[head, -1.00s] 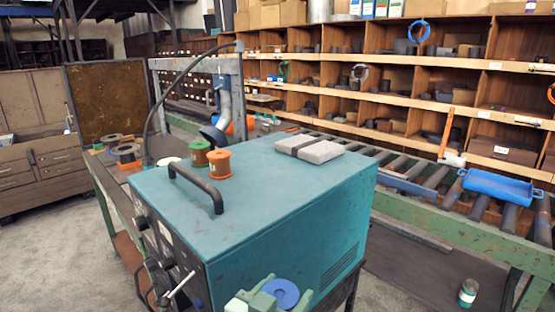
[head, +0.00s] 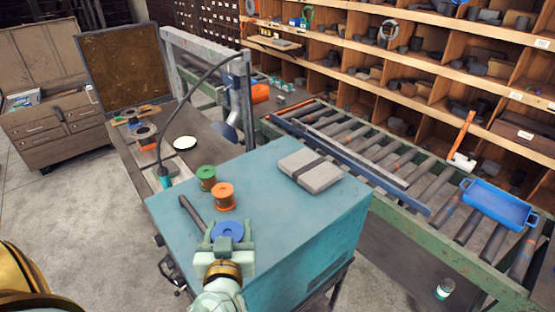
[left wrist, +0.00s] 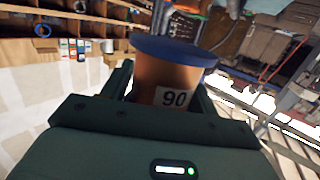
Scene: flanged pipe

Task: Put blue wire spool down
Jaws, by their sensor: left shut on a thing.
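My left gripper (head: 226,238) is shut on the blue wire spool (head: 228,230). In the head view the spool shows over the near part of the teal machine's top (head: 280,215), beside the black handle (head: 190,213). I cannot tell whether it touches the surface. In the left wrist view the spool (left wrist: 172,72) sits between the fingers, with a blue flange, a copper-brown winding and a label reading 90. A green spool (head: 206,177) and an orange spool (head: 223,196) stand on the machine top just beyond. My right gripper is not in view.
A grey block with a dark strap (head: 310,170) lies at the machine top's far right. The top between it and the near edge is clear. A roller conveyor (head: 380,170) with a blue tray (head: 498,204) runs behind. A dark hose (head: 205,85) arches at the back left.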

